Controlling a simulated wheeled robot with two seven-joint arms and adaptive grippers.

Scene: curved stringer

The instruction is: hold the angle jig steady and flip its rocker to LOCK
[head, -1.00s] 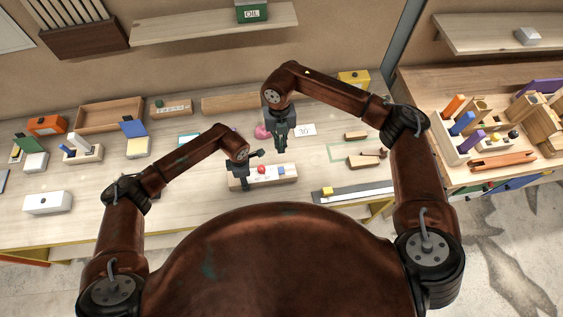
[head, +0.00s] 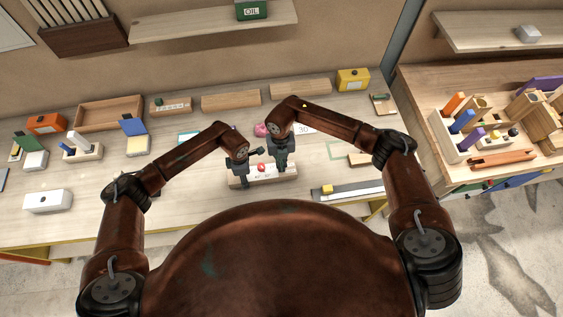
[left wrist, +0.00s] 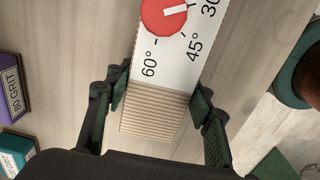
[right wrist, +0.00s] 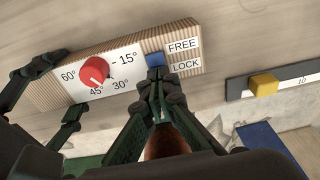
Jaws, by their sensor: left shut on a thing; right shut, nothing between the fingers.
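The angle jig (head: 250,181) is a long wooden block on the bench. Its white face has a red dial (right wrist: 94,72), angle marks and FREE and LOCK labels (right wrist: 185,56). The blue rocker (right wrist: 155,60) sits beside those labels; which way it is tipped I cannot tell. My left gripper (left wrist: 160,92) is shut on the jig's ribbed left end (left wrist: 158,113), a finger on each side. My right gripper (right wrist: 156,84) is shut and empty, fingertips right at the rocker's near edge; whether they touch is unclear. In the head view my right gripper (head: 281,166) covers the rocker.
A ruler strip with a yellow slider (right wrist: 264,85) lies to the jig's right, near the bench's front edge. A pink object (head: 261,129) and a "30" card (head: 305,129) are behind the jig. Wooden blocks and a tray (head: 110,113) line the back.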

